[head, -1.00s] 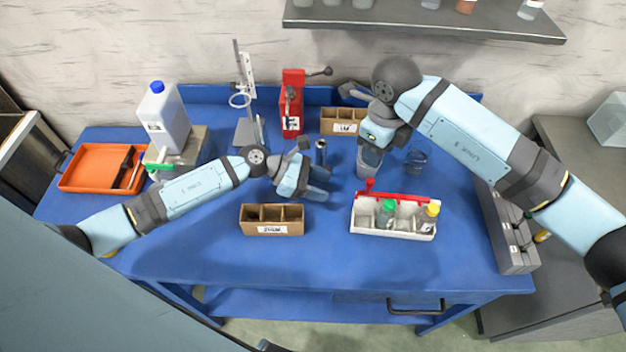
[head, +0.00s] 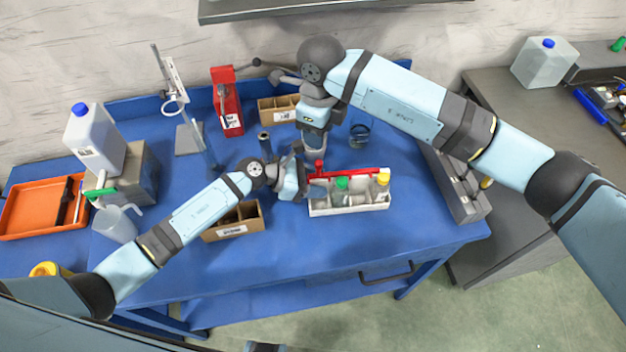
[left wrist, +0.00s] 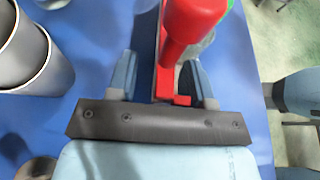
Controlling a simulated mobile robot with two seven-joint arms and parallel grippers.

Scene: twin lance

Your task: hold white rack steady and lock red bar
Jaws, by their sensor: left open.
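The white rack (head: 347,208) stands on the blue table with green- and yellow-capped bottles in it. The red bar (head: 358,171) lies along its far edge, with an upright red knob at the left end. My left gripper (head: 308,186) is at the rack's left end. In the left wrist view its open fingers (left wrist: 160,82) stand on either side of a red part of the bar (left wrist: 192,25); contact is unclear. My right gripper (head: 316,145) points down, above and just behind the red knob. Its fingertips are not clear enough to show their state.
A cardboard box (head: 236,222) stands left of the rack, under my left arm. Behind are a dark upright cylinder (head: 265,143), a glass beaker (head: 359,134) and a red press (head: 228,105). A grey case (head: 455,182) lies at the right edge. The front table strip is clear.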

